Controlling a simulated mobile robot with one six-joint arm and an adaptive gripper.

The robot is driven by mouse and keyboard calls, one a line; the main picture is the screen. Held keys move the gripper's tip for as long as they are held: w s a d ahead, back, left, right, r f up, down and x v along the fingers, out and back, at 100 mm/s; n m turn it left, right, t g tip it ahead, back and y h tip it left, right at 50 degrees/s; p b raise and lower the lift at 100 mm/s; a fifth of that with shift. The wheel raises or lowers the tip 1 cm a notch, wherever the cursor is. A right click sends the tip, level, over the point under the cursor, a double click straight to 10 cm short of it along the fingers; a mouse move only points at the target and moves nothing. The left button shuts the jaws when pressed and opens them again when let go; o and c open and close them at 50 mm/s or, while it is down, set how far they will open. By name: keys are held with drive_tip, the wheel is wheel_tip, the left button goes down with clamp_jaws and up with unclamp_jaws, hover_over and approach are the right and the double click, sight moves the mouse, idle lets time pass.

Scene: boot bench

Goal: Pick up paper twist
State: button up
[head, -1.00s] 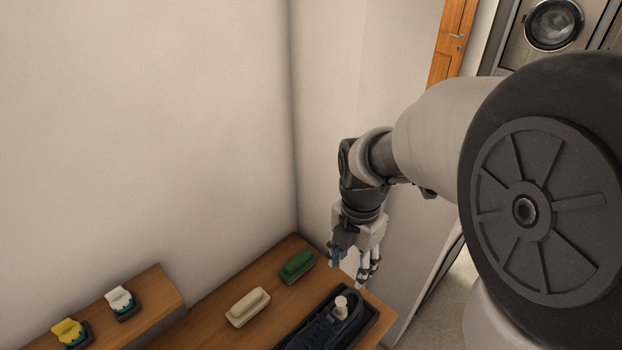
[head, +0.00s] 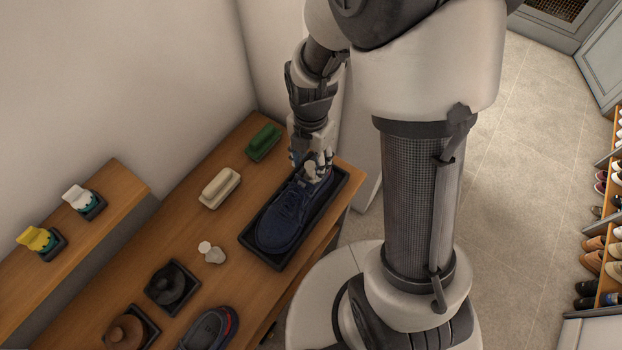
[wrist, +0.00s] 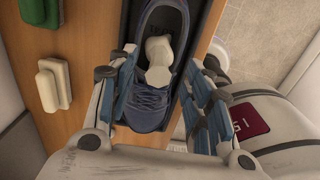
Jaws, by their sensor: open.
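A white paper twist (wrist: 158,60) stands in the opening of a dark blue shoe (head: 283,218). In the head view the twist (head: 310,171) is partly hidden by my fingers. The shoe lies in a black tray (head: 343,183) at the right of the wooden bench. My gripper (head: 314,164) points down over the shoe. In the wrist view its blue-padded fingers (wrist: 163,85) are spread on both sides of the shoe opening, with the twist between them. I cannot tell whether any finger touches the twist or the shoe.
A green brush (head: 263,142) and a cream brush (head: 219,187) lie left of the tray. A raised shelf (head: 95,215) holds yellow and white items.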

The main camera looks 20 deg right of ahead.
sight(310, 175)
wheel_tip(310, 175, down, 2)
drive_tip(key=shift+f, duration=0.25)
drive_tip(key=shift+c, duration=0.6)
drive_tip(key=c, duration=0.8)
